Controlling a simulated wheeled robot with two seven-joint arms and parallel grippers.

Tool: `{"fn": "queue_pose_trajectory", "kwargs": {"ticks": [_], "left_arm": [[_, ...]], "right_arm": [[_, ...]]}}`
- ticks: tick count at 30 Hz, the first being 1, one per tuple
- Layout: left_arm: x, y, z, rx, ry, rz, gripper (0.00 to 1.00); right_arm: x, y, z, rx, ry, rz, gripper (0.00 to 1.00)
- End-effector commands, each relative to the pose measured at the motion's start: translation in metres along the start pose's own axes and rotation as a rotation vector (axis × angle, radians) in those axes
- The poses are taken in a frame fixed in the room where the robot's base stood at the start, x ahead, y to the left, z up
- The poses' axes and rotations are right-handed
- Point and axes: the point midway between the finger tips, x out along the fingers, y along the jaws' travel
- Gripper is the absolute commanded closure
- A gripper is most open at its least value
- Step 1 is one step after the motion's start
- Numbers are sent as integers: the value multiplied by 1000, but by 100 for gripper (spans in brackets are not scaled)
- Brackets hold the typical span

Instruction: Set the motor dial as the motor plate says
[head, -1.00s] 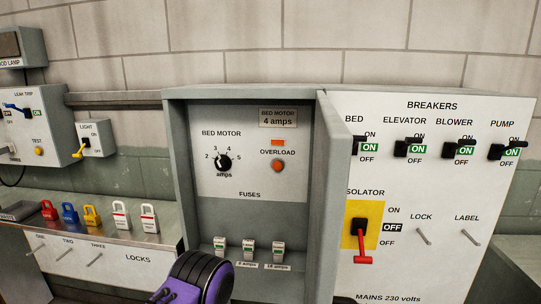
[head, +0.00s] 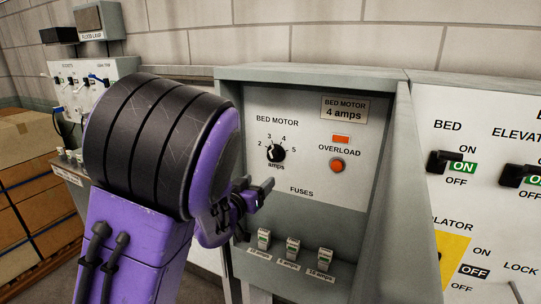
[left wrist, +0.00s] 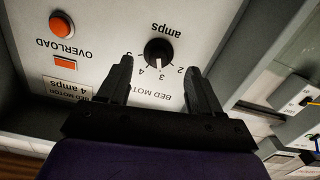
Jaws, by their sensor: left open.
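The motor dial (head: 276,153) is a black knob on the white panel inside the open grey cabinet, with a scale from 2 to 5 amps. Its white mark appears to point at about 3. The motor plate (head: 345,107) at the panel's upper right reads "BED MOTOR 4 amps". My left gripper (head: 257,187) is open and empty, just below and in front of the dial in the head view. In the left wrist view the dial (left wrist: 158,52) shows upside down, lying between the two open fingers and beyond their tips. My right gripper is not in view.
An orange overload button (head: 337,165) sits right of the dial, with several fuses (head: 293,247) below. Cardboard boxes (head: 30,190) are stacked at far left.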

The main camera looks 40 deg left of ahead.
Motion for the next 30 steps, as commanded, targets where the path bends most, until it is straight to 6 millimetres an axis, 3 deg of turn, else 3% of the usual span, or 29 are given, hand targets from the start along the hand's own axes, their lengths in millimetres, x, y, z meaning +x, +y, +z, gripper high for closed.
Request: {"fn": "queue_pose_trajectory", "kwargs": {"ticks": [1, 4, 18, 29, 30], "left_arm": [[-2, -2, -18, 0, 33, 4, 35], [2, -5, -33, 2, 56, 8, 35], [92, -4, -38, 3, 54, 8, 35], [102, -4, -36, 1, 56, 7, 35], [101, -4, -36, 1, 56, 7, 48]], "right_arm": [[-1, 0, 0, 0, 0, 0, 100], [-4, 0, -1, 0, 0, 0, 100], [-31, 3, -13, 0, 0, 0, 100], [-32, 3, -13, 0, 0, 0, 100], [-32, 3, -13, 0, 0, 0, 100]]}}
